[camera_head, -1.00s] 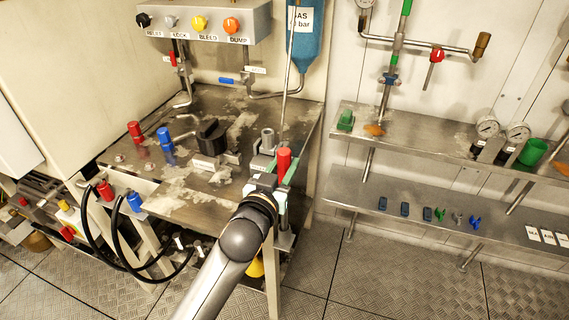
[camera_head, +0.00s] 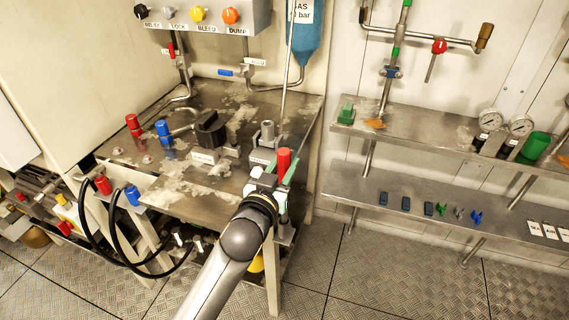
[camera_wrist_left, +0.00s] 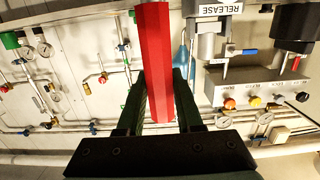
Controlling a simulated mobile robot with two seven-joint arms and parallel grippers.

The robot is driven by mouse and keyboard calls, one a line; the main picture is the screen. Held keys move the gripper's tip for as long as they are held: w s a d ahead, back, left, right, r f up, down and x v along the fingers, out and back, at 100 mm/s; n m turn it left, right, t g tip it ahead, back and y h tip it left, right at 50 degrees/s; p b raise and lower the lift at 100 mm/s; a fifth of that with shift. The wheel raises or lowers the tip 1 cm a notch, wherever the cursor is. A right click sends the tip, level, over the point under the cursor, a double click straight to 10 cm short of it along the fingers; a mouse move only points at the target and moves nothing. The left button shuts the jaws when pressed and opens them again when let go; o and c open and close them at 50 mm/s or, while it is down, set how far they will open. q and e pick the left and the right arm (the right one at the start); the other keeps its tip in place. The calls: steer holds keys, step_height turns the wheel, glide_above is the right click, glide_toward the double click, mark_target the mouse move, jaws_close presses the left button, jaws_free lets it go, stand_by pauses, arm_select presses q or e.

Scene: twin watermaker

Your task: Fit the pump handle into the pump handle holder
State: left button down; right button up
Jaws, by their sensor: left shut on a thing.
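The red pump handle (camera_head: 284,160) stands roughly upright at the bench's front right corner. My left gripper (camera_head: 283,182) is shut on it; the left wrist view shows the red bar (camera_wrist_left: 155,60) between the two dark fingers (camera_wrist_left: 160,105). A grey metal cylinder on a block (camera_head: 267,132), probably the pump handle holder, stands just behind and left of the handle. In the left wrist view a metal cylinder (camera_wrist_left: 206,45) by a RELEASE label is right of the bar, apart from it in the picture. The handle's lower end is hidden. My right gripper is not in view.
The metal bench (camera_head: 180,190) carries a black block (camera_head: 210,130) and red and blue fittings left of the cylinder. A thin upright pipe or rod (camera_head: 285,95) rises behind the handle. Wall shelves (camera_head: 420,130) with gauges stand right. Floor is clear at the front right.

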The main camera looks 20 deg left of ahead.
arm_select(q)
steer(key=shift+f+b, duration=0.75)
steer(key=shift+f, duration=0.4)
steer(key=c, duration=0.8)
jaws_free()
steer(key=o, duration=0.3)
steer(key=shift+f, duration=0.1)
